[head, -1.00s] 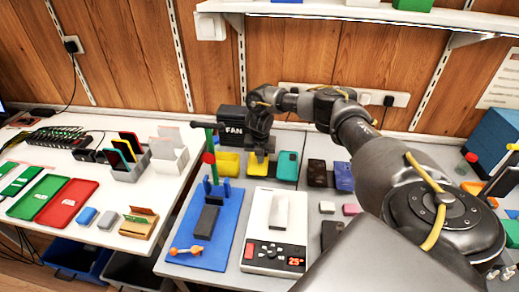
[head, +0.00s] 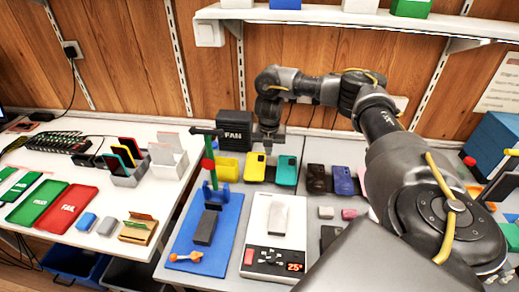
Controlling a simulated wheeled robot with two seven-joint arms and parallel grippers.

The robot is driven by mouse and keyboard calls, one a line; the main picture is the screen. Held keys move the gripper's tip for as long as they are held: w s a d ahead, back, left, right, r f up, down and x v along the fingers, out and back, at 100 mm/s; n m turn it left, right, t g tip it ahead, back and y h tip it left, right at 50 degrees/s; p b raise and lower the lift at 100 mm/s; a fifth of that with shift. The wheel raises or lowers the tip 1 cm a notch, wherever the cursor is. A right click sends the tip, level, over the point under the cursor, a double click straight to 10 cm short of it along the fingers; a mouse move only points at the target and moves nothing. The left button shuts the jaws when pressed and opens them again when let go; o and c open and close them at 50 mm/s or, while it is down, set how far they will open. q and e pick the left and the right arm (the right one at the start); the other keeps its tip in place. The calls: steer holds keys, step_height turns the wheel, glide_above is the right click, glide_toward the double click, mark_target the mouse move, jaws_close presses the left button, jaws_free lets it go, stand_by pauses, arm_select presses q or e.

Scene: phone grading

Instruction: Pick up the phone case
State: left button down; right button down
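Several phone cases stand in a row at the back of the right-hand table. They are a yellow case (head: 255,167), a teal case (head: 287,171), a dark brown case (head: 316,178) and a blue case (head: 343,181). My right gripper (head: 268,145) points down at the back of the table, close to the upper edges of the yellow and teal cases and between them in the picture. Its fingertips are small and dark, so I cannot tell whether they are apart. No case is seen held in it. My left gripper is not in view.
A black FAN box (head: 235,131) and a yellow bin (head: 227,169) stand left of the gripper. A blue mat (head: 218,248) with a green post stand and a white device (head: 263,225) with a red display lie in front. My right arm covers the table's right side.

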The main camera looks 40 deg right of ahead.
steer(key=s+d+r+p, duration=0.1)
steer(key=s+r, duration=0.3)
steer(key=s, duration=0.5)
steer(key=shift+d, duration=0.4)
steer(key=shift+c, duration=2.2)
jaws_free()
steer(key=shift+r+p, duration=0.15)
steer(key=shift+p, duration=0.2)
